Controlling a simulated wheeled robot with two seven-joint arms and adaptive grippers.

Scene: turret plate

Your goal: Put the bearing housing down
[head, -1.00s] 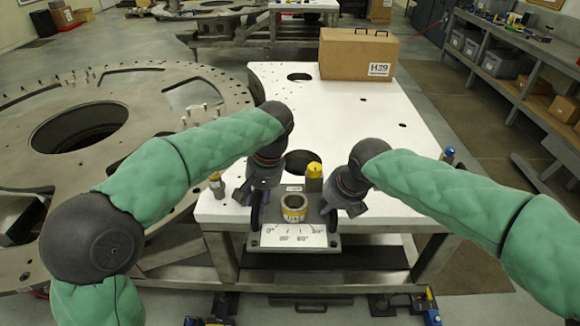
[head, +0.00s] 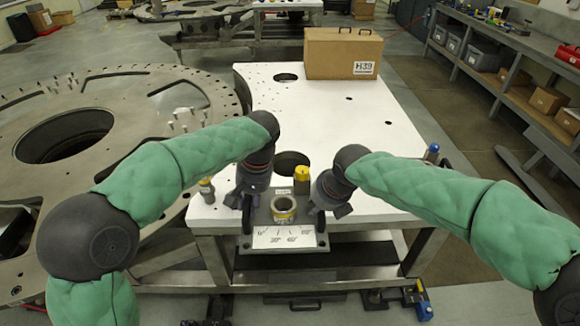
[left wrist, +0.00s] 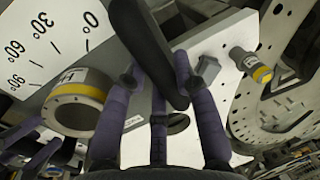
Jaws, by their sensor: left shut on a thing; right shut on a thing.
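The bearing housing (head: 284,207) is a short grey ring with a yellow band. It stands on a grey base with a white angle scale at its front, at the white table's front edge. My left gripper (head: 247,203) is shut on the black handle at the base's left side. My right gripper (head: 322,203) is shut at the right side handle. The left wrist view shows the ring (left wrist: 75,108) beside my left gripper (left wrist: 158,85), with the dark handle bar between the fingers. Whether the base touches the table cannot be told.
The white table (head: 340,120) has several holes, one just behind the housing. A yellow-capped cylinder (head: 301,178) stands close behind the housing. A brown case (head: 343,52) sits at the back. A large round metal plate (head: 150,110) lies to the left. The table middle is clear.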

